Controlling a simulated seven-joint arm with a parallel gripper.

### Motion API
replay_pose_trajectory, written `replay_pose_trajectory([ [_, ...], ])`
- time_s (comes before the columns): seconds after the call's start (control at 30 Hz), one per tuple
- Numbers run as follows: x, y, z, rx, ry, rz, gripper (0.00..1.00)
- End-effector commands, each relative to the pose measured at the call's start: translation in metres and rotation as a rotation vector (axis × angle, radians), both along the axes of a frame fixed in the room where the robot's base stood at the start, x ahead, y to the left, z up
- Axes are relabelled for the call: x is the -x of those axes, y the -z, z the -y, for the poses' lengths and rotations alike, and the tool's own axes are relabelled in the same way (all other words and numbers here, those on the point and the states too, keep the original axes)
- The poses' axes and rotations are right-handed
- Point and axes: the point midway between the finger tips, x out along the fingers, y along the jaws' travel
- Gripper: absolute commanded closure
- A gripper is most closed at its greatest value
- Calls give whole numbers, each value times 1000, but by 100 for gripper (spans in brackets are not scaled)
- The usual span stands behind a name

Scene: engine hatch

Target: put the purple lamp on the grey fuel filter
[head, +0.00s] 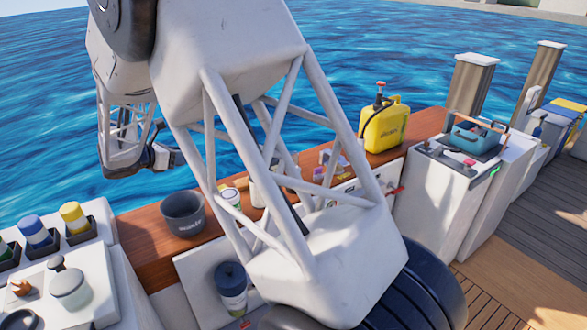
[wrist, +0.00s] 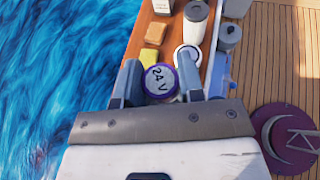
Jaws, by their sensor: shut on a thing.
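In the wrist view, my gripper (wrist: 161,82) is shut on a round thing with a purple rim and a pale face marked "24 V", which looks like the purple lamp (wrist: 158,78). The lamp sits between the two fingers. A grey canister (wrist: 230,37) stands beyond and right of it, beside the wooden ledge. It may be the grey fuel filter, but I cannot tell for sure. In the head view, a dark-topped container with a pale label (head: 231,290) is at the ledge's near side. My arm hides much of the ledge there, and the lamp is not clearly visible.
The wooden ledge (head: 150,249) carries a dark grey bucket (head: 183,213) and a yellow jerrycan (head: 384,126). Water lies left, planked deck right.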

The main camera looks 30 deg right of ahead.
Motion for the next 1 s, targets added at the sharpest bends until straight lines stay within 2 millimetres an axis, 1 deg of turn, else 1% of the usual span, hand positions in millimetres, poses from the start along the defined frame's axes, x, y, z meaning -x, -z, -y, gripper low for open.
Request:
replay_pose_trajectory([
  [0.03,2,0,16,0,22,1,87],
  [0.1,5,-1,36,0,49,1,87],
  [0.27,15,-1,80,1,111,1,87],
  [0.4,25,0,119,1,166,0,87],
  [0.57,39,0,161,1,229,0,87],
  [0.77,60,0,212,2,308,1,87],
  [1.0,90,0,271,2,402,-1,87],
])
